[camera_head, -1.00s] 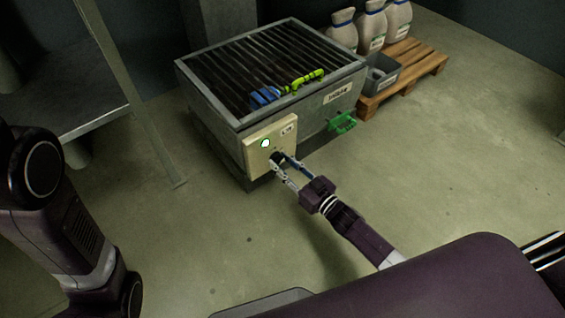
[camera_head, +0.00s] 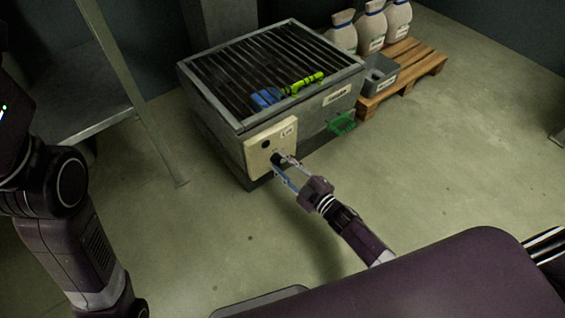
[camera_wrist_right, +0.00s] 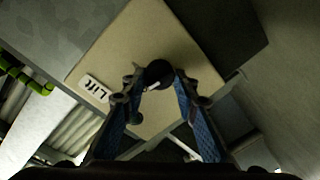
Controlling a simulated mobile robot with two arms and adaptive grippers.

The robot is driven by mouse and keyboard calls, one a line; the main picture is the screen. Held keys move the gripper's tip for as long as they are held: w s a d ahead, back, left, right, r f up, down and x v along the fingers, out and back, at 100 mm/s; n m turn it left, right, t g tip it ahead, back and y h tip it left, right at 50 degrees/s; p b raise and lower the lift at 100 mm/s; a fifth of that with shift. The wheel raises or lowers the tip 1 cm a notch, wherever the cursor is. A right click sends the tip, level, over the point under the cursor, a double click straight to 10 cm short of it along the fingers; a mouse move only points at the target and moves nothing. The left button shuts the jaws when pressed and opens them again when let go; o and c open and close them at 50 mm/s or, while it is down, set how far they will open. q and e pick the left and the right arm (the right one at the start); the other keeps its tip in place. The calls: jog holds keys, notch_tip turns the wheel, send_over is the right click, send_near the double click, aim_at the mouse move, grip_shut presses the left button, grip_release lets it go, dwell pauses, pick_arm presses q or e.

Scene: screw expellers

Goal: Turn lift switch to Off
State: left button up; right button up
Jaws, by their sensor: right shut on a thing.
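The lift switch is a black knob (camera_head: 276,158) on a cream panel (camera_head: 256,162) marked "Lift", on the corner of a grey grated hopper (camera_head: 210,103). My right gripper (camera_head: 283,162) is shut on the knob. In the right wrist view the knob (camera_wrist_right: 158,73) sits between the fingertips, with a pale mark on its face, and the "Lift" label (camera_wrist_right: 96,88) shows to its left. My left arm is at the left of the head view; its gripper is not in view.
A green handle (camera_head: 342,124) is low on the hopper's side. Sacks (camera_head: 372,28) and a grey bin (camera_head: 380,74) stand on a pallet (camera_head: 425,64).

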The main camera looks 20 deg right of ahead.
jog(key=shift+n, duration=1.1)
jog(key=o, duration=1.2)
jog(key=shift+c, duration=0.2)
jog(key=v, duration=1.2)
jog(key=shift+s+a, duration=0.1)
